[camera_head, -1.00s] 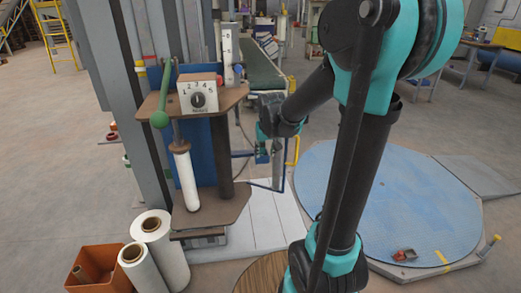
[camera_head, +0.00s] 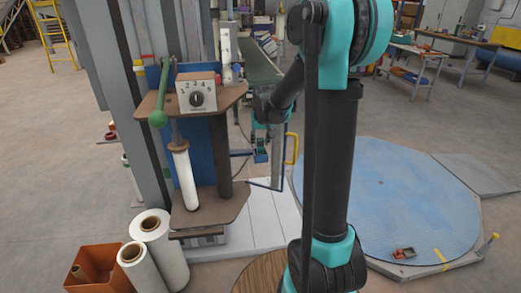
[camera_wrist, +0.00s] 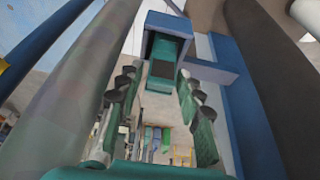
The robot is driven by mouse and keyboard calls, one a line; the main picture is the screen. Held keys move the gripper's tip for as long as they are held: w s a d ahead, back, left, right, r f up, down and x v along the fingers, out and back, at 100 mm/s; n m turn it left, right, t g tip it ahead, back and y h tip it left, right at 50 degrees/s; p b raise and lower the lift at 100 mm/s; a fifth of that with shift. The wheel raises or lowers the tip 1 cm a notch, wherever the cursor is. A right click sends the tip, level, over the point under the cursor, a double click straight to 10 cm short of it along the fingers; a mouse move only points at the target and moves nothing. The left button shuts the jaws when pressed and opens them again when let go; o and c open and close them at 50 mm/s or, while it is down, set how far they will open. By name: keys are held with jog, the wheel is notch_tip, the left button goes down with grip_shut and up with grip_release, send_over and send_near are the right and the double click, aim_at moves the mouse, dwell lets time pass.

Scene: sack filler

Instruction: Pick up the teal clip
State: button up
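The teal clip (camera_wrist: 168,48) shows in the wrist view at the top middle, in a blue holder with a dark patch on its near face. In the head view a small teal and blue piece (camera_head: 260,151) at the end of a blue bar appears to be the same clip. My gripper (camera_wrist: 158,78) is open, its two padded fingers apart to the left and right of the clip's line. The clip lies beyond or level with the fingertips; I cannot tell contact. In the head view the fingers are small and partly hidden by my arm.
A thick grey post (camera_wrist: 70,85) and a dark post (camera_wrist: 268,85) flank the gripper closely. A blue bar (camera_wrist: 208,71) joins the holder from the right. In the head view, the filler's dial box (camera_head: 197,93) and a yellow handle (camera_head: 291,148) stand nearby.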

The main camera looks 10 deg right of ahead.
jog(key=shift+c, duration=0.6)
grip_shut()
jog(key=shift+r, duration=0.15)
